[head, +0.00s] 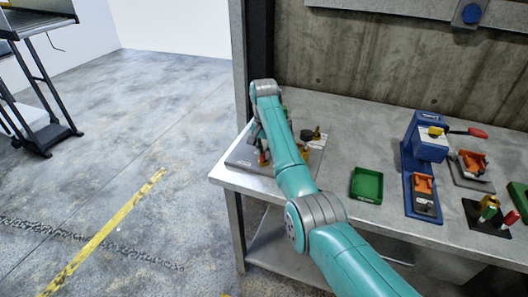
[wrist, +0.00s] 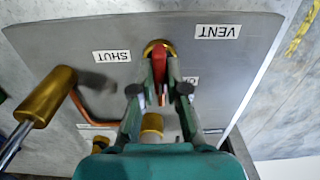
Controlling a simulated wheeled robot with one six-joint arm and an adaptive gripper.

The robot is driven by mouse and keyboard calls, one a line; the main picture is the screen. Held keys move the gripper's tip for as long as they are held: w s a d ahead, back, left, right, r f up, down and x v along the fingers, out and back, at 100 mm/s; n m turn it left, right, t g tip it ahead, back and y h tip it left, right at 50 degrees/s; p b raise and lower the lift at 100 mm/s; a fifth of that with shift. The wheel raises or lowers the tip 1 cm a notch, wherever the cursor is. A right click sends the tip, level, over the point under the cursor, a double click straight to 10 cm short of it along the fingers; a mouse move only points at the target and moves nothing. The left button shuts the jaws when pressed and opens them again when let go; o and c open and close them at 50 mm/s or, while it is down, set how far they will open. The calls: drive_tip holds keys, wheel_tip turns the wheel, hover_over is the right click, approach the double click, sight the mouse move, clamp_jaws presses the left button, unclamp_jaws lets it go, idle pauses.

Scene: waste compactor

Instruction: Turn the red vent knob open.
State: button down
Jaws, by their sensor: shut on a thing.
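The red vent knob (wrist: 159,62) sits on a brass base on a grey panel (wrist: 225,75) in the wrist view. My gripper (wrist: 159,80) is shut on the knob, one finger on each side. The knob's handle lies roughly along the fingers, pointing toward the bottom of the picture. A VENT label (wrist: 218,32) and a SHUT label (wrist: 112,56) show upside down. Another label beside the right finger is mostly hidden. In the head view my arm covers most of the panel (head: 243,153) at the bench's left end.
In the wrist view, a brass cylinder (wrist: 48,97) and a copper-coloured pipe stand left of my gripper, and a brass fitting (wrist: 152,124) lies between its links. On the bench are a green tray (head: 366,199) and a blue press (head: 427,138).

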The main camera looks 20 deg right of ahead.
sight(263, 153)
idle(0.4)
drive_tip(key=c, duration=1.2)
unclamp_jaws()
wheel_tip(263, 153, up, 7)
drive_tip(key=shift+r, duration=0.2)
drive_tip(key=shift+a, duration=0.1)
